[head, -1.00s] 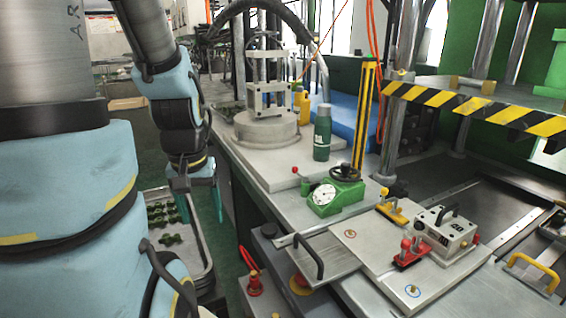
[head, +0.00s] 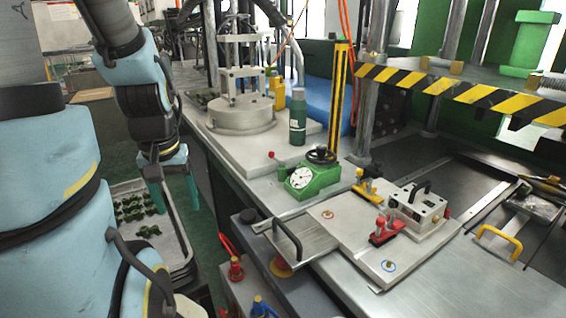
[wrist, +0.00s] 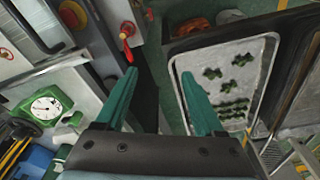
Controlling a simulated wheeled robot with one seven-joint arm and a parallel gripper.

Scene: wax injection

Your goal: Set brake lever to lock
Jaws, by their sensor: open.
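My gripper (head: 174,188) hangs open and empty left of the workbench, above the tray of green parts. In the wrist view its two teal fingers (wrist: 158,76) are spread with nothing between them. A red lever handle (head: 228,248) stands on a red base on the low cabinet at the bench front; it also shows beyond the left fingertip in the wrist view (wrist: 127,42). No label shows which one is the brake lever. My gripper touches neither.
A metal tray (head: 183,240) of green parts lies left of the bench. A blue valve handle (head: 262,306) is at the bottom edge. A plate with a black handle (head: 289,238), red and yellow clamps and a white box (head: 418,207) cover the bench's front. A striped press beam (head: 470,92) stands right.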

